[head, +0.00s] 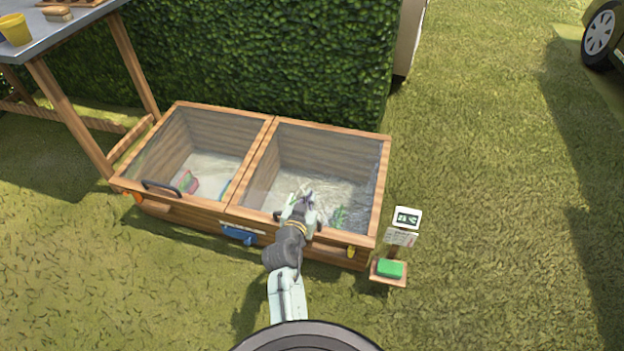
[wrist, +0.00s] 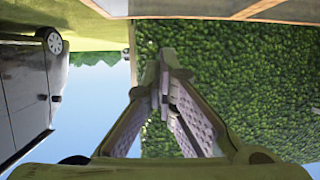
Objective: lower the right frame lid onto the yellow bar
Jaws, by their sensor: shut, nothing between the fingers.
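The wooden cold frame (head: 185,212) has two glazed compartments side by side. The right frame lid (head: 330,130) has a wooden rim and clear glazing; I cannot tell how far it is raised. A small yellow piece (head: 351,252), perhaps the yellow bar, shows at the front right of the box. My gripper (head: 304,197) is over the front part of the right compartment, its fingers together and empty. In the wrist view, my gripper (wrist: 165,75) is shut before the hedge, with a wooden rail (wrist: 258,9) at the top edge. Contact with the lid cannot be told.
A blue piece (head: 238,234) sits at the box's front middle. A small sign (head: 407,217) and a green block on a stand (head: 390,269) are just right of the box. A hedge (head: 270,60) stands behind, a table (head: 75,35) at left. Grass is open at right.

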